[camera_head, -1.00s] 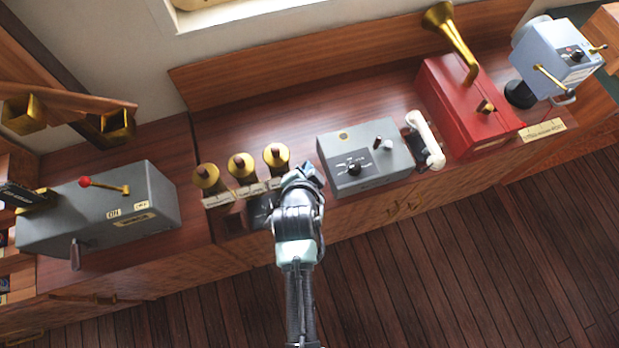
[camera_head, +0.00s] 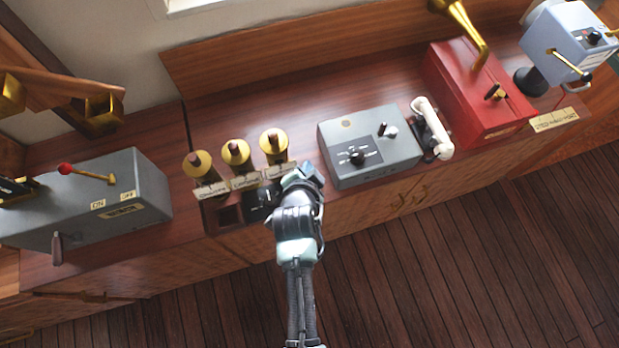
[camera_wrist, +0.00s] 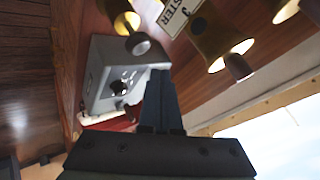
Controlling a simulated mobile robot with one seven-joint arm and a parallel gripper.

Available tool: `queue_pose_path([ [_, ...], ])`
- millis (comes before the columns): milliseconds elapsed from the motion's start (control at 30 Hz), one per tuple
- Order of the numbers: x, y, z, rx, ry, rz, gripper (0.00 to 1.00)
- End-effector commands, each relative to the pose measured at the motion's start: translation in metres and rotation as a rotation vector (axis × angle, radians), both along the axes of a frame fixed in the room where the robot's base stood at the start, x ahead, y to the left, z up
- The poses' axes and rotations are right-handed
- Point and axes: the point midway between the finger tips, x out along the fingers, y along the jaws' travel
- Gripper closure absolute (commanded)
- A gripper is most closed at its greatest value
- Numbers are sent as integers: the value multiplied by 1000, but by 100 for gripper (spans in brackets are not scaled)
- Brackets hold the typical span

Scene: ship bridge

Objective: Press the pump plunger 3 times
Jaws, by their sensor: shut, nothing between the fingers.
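No part is clearly marked as a pump plunger. A red box (camera_head: 475,85) with a brass horn (camera_head: 465,25) stands at the right, with a small dark-tipped brass handle (camera_head: 494,92) on its top. Three brass cylinders with brown knobs, one of them in the middle (camera_head: 236,153), stand left of centre; they also show near the top of the wrist view (camera_wrist: 215,40). My gripper (camera_head: 308,172) is over the counter's front, right of the cylinders and left of the grey box (camera_head: 368,145). In the wrist view its fingers (camera_wrist: 160,78) are shut and empty.
A white handset (camera_head: 432,130) lies between the grey and red boxes. A grey lever box (camera_head: 100,195) is at the left, and a light blue device (camera_head: 570,50) at the far right. The wooden floor (camera_head: 450,260) in front is clear.

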Motion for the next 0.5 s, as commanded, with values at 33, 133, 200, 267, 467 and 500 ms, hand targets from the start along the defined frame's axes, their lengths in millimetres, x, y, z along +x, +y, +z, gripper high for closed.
queue_pose_path([
  [33, 0, 0, -12, 0, 0, 0, 100],
  [133, 0, 0, -19, 0, 0, 0, 100],
  [200, 0, 0, -21, 0, 0, 0, 100],
  [267, 0, 0, -22, 0, 0, 0, 100],
  [467, 0, 0, -20, 0, 0, 0, 100],
  [500, 0, 0, -20, 0, 0, 0, 100],
])
